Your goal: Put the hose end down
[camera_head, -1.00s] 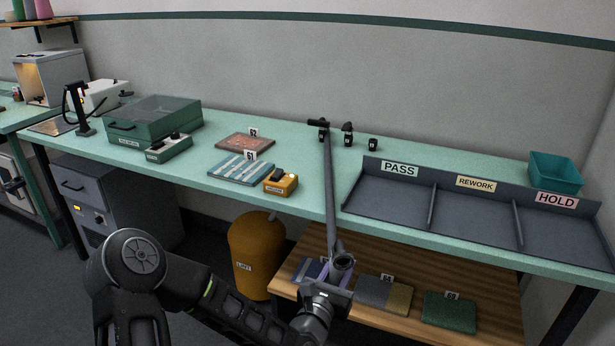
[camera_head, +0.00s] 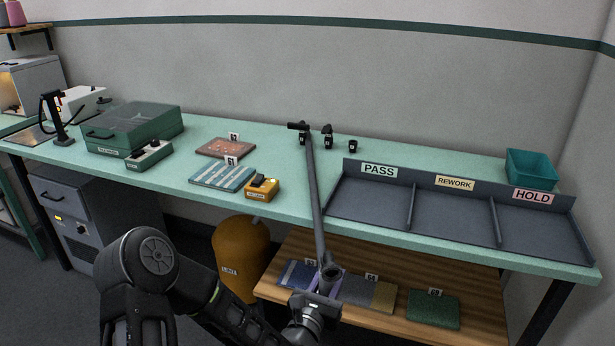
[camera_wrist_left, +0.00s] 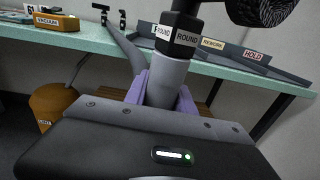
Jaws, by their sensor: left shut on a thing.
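My left gripper (camera_head: 322,286) is shut on the hose end (camera_wrist_left: 162,82), a grey tube between its purple pads. A dark collar labelled ROUND (camera_wrist_left: 182,28) and a round bristly black head (camera_wrist_left: 262,8) sit above the grip. In the head view, the grey hose (camera_head: 315,190) runs from the gripper across the bench to the back, near a black fitting (camera_head: 298,126). The hose end is held in front of the bench edge, over the lower wooden shelf. The yellow VACUUM box (camera_head: 262,190) stands on the bench left of the hose. My right gripper is not in view.
The PASS, REWORK and HOLD tray (camera_head: 411,206) is right of the hose. Small black fittings (camera_head: 328,130) stand at the back. A teal bin (camera_head: 531,168) is at far right. Numbered samples (camera_head: 224,178) lie left; more lie on the lower shelf (camera_head: 456,334).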

